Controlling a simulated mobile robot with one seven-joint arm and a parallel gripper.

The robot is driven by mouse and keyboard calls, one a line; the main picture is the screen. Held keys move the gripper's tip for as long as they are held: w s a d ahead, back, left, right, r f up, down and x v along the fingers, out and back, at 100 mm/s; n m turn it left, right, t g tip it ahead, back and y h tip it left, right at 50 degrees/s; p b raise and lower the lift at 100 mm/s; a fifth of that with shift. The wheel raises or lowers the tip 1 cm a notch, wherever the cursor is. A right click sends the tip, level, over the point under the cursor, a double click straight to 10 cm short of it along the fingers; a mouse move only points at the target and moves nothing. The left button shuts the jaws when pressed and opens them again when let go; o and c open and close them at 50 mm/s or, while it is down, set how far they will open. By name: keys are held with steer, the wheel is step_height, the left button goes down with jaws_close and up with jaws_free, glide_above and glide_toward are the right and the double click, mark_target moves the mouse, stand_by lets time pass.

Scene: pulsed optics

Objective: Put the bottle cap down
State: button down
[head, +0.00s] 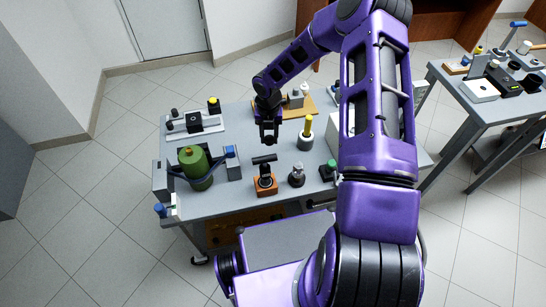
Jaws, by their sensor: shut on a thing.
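My gripper (269,139) hangs over the middle of the grey workbench (225,206), fingers pointing down. It is shut on a small dark thing, taken to be the bottle cap, which I can hardly tell apart from the black fingers. The gripper appears to be above the bench top, but its exact height is hard to judge. A green bottle (197,172) stands upright in a grey-blue holder at the bench's left front, left of my gripper.
An orange block with a black-topped post (265,184) stands just in front of my gripper. A dark flask (296,176) and a grey cup with a yellow-handled tool (306,138) are to the right. A plate with black parts (196,123) lies back left. Bare bench shows between these.

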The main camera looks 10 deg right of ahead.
step_height(320, 180, down, 9)
steer(key=shift+f+b, duration=0.2)
steer(key=shift+b, duration=0.25)
steer(key=shift+f, duration=0.2)
steer(key=c, duration=0.5)
jaws_free()
step_height(320, 180, up, 12)
steer(key=shift+r+p, duration=0.2)
steer(key=shift+p, duration=0.55)
